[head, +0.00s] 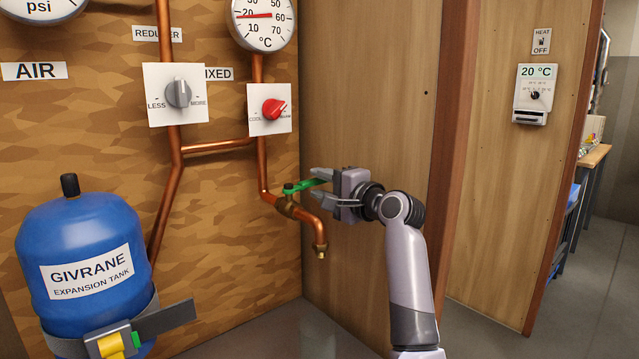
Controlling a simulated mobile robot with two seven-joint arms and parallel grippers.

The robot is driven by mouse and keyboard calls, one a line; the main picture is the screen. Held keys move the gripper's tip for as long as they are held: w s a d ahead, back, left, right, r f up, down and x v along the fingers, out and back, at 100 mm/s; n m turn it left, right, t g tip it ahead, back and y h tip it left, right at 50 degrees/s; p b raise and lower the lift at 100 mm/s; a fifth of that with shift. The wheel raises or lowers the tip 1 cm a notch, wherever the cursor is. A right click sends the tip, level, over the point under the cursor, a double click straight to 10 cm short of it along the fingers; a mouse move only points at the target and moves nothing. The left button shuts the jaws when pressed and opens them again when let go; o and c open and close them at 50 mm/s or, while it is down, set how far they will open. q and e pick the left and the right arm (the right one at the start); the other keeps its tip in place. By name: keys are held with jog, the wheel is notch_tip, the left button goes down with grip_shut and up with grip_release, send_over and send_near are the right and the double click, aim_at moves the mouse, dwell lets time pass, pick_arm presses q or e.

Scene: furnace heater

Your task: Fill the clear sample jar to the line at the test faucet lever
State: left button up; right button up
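The test faucet (287,205) is a brass valve on the copper pipe, with a spout (320,246) that bends down. Its green lever (304,186) points right, toward the wood wall. My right gripper (322,183) is at the lever's free end, with its fingers apart and the lever's end between them. I cannot tell whether either finger touches the lever. The clear sample jar is not in view, and nothing shows under the spout. My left gripper is not in view.
A blue expansion tank (85,235) stands at the left with a strap around it. A grey reducer knob (179,93) and a red mixed knob (273,108) are above the faucet. A thermostat (534,94) hangs at the right. The floor (262,335) below the spout looks clear.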

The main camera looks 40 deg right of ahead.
jog(key=shift+w, duration=0.5)
grip_shut()
jog(key=h+p, duration=0.1)
jog(key=m+h+p, duration=0.1)
jog(key=p, duration=0.1)
jog(key=s+h+p, duration=0.1)
jog(key=shift+a+r+m+p, duration=0.2)
jog(key=shift+a+m+p, duration=0.1)
jog(key=shift+m, duration=0.1)
jog(key=shift+s+f+m+h+p, duration=0.15)
jog(key=shift+s+m+h+p, duration=0.15)
jog(key=shift+m+h+p, duration=0.3)
jog(key=shift+h, duration=0.3)
grip_release()
